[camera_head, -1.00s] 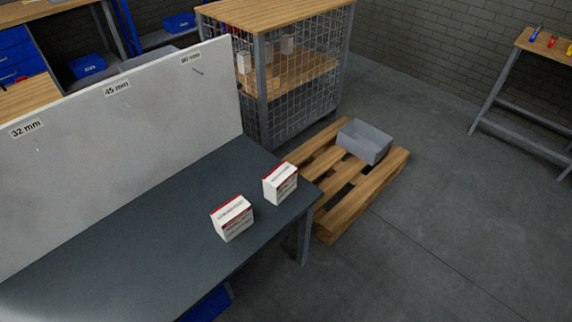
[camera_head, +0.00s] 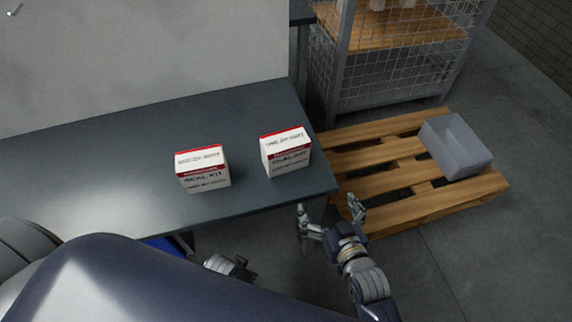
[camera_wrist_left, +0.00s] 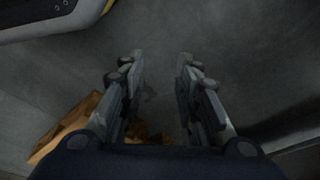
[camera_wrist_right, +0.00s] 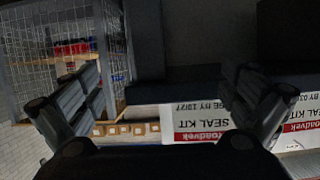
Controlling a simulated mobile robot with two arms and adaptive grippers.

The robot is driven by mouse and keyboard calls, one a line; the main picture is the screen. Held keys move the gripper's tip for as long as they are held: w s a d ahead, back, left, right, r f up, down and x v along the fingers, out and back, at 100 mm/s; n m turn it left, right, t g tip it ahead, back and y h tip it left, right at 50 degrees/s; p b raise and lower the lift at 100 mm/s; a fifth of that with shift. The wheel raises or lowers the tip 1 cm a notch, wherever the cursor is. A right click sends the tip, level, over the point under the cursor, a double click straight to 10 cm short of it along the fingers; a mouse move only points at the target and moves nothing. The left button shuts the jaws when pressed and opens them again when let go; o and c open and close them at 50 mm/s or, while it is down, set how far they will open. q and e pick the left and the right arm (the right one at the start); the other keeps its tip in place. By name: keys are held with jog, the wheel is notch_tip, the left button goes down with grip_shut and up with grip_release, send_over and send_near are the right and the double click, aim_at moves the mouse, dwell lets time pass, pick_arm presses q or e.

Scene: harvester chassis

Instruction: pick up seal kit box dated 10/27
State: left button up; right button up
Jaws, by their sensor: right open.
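Two white seal kit boxes with red bands stand on the dark table. The right one (camera_head: 286,152) is near the table's end; the left one (camera_head: 203,170) is apart from it. In the right wrist view, labels appear upside down: a box (camera_wrist_right: 196,120) seems to read use by 10/27, matching the right-hand box. The other box (camera_wrist_right: 298,128) has a date starting 03, partly hidden by a finger. My right gripper (camera_head: 330,212) is open and empty, off the table's front edge. My left gripper (camera_head: 240,268) is low before the table; its wrist view shows its fingers (camera_wrist_left: 160,58) apart and empty.
The dark table (camera_head: 110,140) has a pale upright panel (camera_head: 150,50) at its back. A wooden pallet (camera_head: 390,205) with a grey bin (camera_head: 456,146) lies on the floor to the right. A mesh cage (camera_head: 390,65) stands behind the pallet.

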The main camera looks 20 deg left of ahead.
jog(key=r, duration=0.1)
jog(key=a+r, duration=0.1)
jog(key=r+y+b, duration=0.1)
jog(key=shift+a+r, duration=0.2)
jog(key=shift+a, duration=0.2)
jog(key=n+t+y, duration=0.1)
jog(key=t+y, duration=0.1)
send_near(290, 158)
jog(key=shift+w+a+f, duration=0.1)
jog(key=shift+w+f, duration=0.15)
jog(key=shift+w, duration=0.3)
jog(key=shift+w+a+f, duration=0.15)
jog(key=shift+w+f, duration=0.05)
jog(key=shift+w, duration=0.3)
jog(key=shift+w+a+r+y, duration=0.1)
jog(key=shift+a+r+y, duration=0.1)
jog(key=shift+a+y, duration=0.1)
jog(key=x, duration=0.4)
jog(key=shift+w+a+r+b, duration=0.1)
jog(key=shift+w+a+b, duration=0.15)
jog(key=shift+a+b, duration=0.15)
jog(key=shift+b+x, duration=0.55)
jog(key=shift+x, duration=2.3)
pick_arm(q)
jog(key=r, duration=0.1)
jog(key=w+r, duration=0.2)
jog(key=r, duration=0.1)
jog(key=shift+d+r, duration=0.1)
pick_arm(e)
jog(key=c, duration=0.9)
